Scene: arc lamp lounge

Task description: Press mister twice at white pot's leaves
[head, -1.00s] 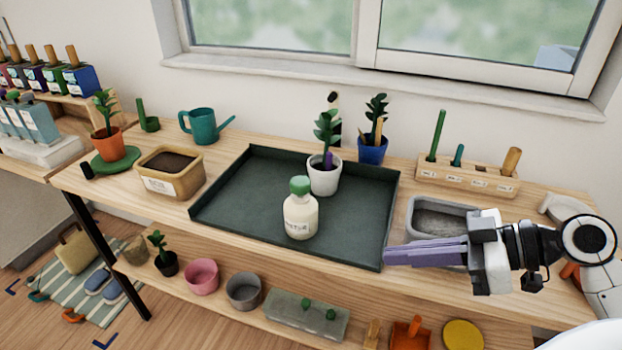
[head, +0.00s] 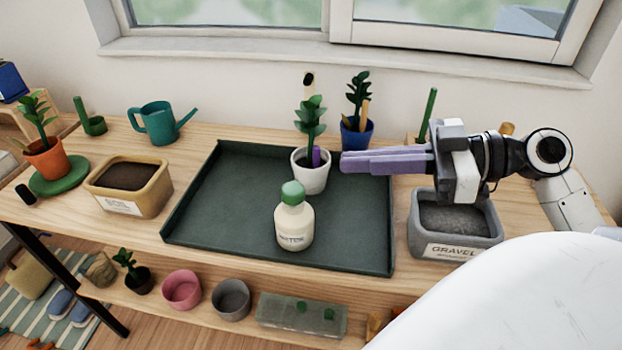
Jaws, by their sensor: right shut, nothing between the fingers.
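The mister (head: 294,228) is a cream bottle with a green ball-shaped top, upright near the front of the dark green tray (head: 215,224). The white pot (head: 312,178) stands behind it near the tray's back, with green leaves (head: 310,117) on a stem and a small purple piece in its soil. My right gripper (head: 345,162) comes in from the right, its purple fingers shut and empty. The fingertips are just right of the white pot and right of and behind the mister; I cannot tell if they touch the pot. My left gripper is out of view.
A blue pot (head: 358,139) with a plant stands behind the tray. A gravel bin (head: 428,226) is on the right, under my right arm. A soil bin (head: 155,194), a teal watering can (head: 157,122) and an orange pot (head: 46,160) are on the left. The tray's left half is bare.

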